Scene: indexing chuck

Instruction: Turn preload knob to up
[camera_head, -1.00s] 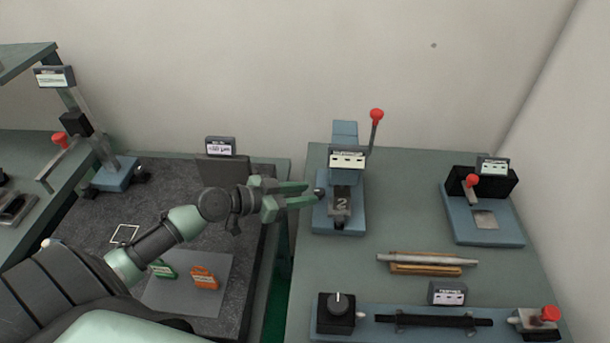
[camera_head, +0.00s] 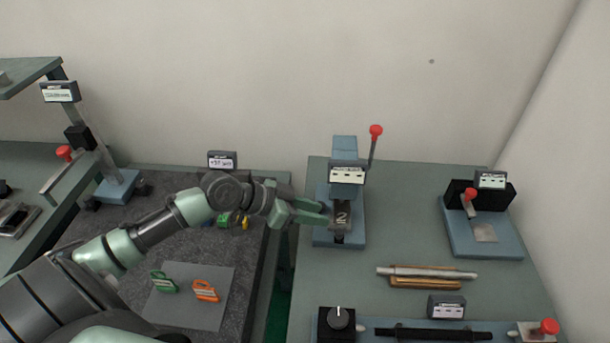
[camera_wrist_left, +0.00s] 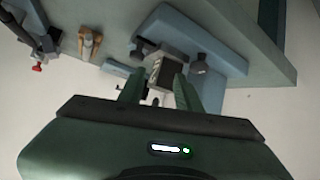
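A black knob with a pale pointer line (camera_head: 338,318) sits on a dark box at the front left of the right bench; its line points about straight up. No label reads "preload" legibly. The blue indexing chuck (camera_head: 325,239) stands behind it, with a numbered face showing 2 (camera_head: 341,217). My left gripper (camera_head: 326,213) is at the left side of the chuck and partly hides it. In the left wrist view, its two fingers (camera_wrist_left: 160,91) stand apart, with the chuck's block beyond them and dark side knobs (camera_wrist_left: 201,63) near. My right gripper is not in view.
A red-tipped lever (camera_head: 375,132) rises beside the chuck. Another red-knobbed fixture (camera_head: 480,240) stands at right. Rods on a wooden rest (camera_head: 426,274) lie in front. Green (camera_head: 164,283) and orange (camera_head: 206,291) tags lie on a grey sheet at left.

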